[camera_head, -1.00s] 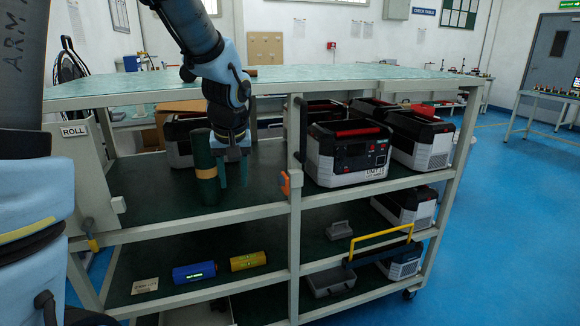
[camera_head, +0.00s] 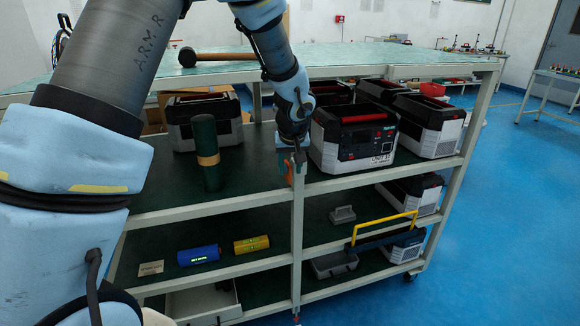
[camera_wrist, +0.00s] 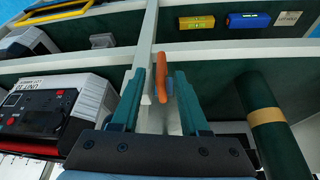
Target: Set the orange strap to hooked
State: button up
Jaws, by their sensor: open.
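The orange strap (camera_wrist: 161,77) is a short strip at the front upright post of the rack. In the wrist view it lies in the gap between the two fingers of my gripper (camera_wrist: 163,95), and neither finger is seen closed on it. In the head view my gripper (camera_head: 291,160) is in front of the post, and only a small part of the orange strap (camera_head: 289,172) shows behind it. My gripper is open, with teal fingers pointing at the post. Whether the strap is hooked cannot be told.
A dark green cylinder with a tan band (camera_head: 208,158) stands left of the post. A power unit (camera_head: 352,146) stands close to the right. Blue (camera_head: 198,255) and yellow (camera_head: 251,244) cylinders lie on the lower shelf. A hammer (camera_head: 217,58) lies on top.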

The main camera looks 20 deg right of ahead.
jog(key=shift+w+d+f, duration=0.1)
jog(key=shift+w+f, duration=0.05)
jog(key=shift+f, duration=0.4)
grip_shut()
dwell(1.1)
